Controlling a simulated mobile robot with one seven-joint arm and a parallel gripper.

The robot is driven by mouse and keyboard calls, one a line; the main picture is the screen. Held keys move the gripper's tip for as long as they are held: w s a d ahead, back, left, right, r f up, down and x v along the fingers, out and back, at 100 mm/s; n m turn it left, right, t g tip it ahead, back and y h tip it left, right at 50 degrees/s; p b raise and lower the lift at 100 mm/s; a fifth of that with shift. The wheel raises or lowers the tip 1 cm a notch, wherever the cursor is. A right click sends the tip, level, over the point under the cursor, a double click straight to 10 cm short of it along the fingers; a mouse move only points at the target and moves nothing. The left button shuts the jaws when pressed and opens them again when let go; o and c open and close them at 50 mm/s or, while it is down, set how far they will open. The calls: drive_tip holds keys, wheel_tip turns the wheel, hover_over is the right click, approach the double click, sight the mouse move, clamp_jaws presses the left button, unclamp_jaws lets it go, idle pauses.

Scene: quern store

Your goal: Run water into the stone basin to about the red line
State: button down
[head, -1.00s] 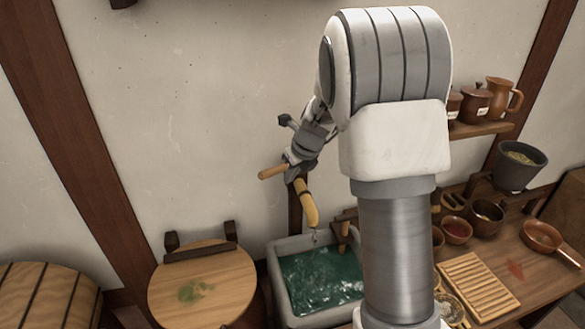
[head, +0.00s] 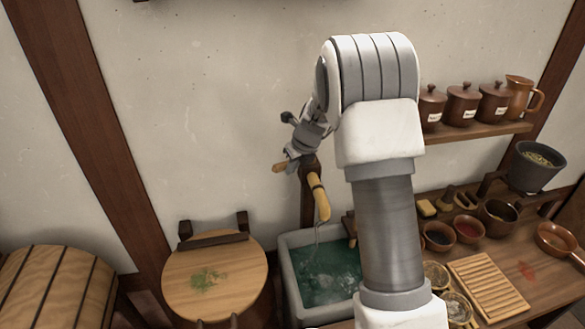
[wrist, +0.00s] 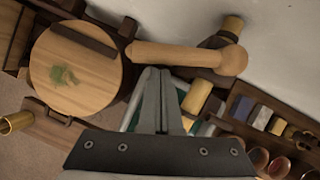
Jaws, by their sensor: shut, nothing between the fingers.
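The grey stone basin (head: 291,285) stands against the wall and holds rippling green water (head: 330,276). A thin stream falls into it from the yellowish spout (head: 321,204), which also shows in the wrist view (wrist: 196,97). The wooden tap lever (head: 280,166) lies across the top of the tap; in the wrist view the lever (wrist: 175,54) is seen from above. My gripper (head: 291,158) is at the lever, shut and empty. In the wrist view its closed fingers (wrist: 168,76) point toward the lever; I cannot tell whether they touch. I cannot make out the red line.
A round wooden lid or table top (head: 215,278) with a green patch stands left of the basin. A wooden barrel (head: 55,290) is at far left. At right, a bench holds bowls and a slatted board (head: 487,287). A shelf (head: 475,133) with lidded jars hangs above.

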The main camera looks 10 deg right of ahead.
sight(283, 163)
drive_tip(key=p, duration=0.2)
drive_tip(key=w+a+m+p, duration=0.1)
drive_tip(key=p, duration=0.1)
drive_tip(key=shift+w+a+r+h, duration=0.15)
drive_tip(key=shift+w+r+h, duration=0.05)
drive_tip(key=shift+r+h, duration=0.1)
drive_tip(key=shift+w+a+f+p, duration=0.2)
drive_tip(key=shift+w+p, duration=0.15)
drive_tip(key=shift+w, duration=0.15)
drive_tip(key=shift+w+a+f+p, duration=0.1)
drive_tip(key=shift+w+a+p, duration=0.15)
drive_tip(key=shift+w, duration=0.2)
drive_tip(key=shift+s+d, duration=0.1)
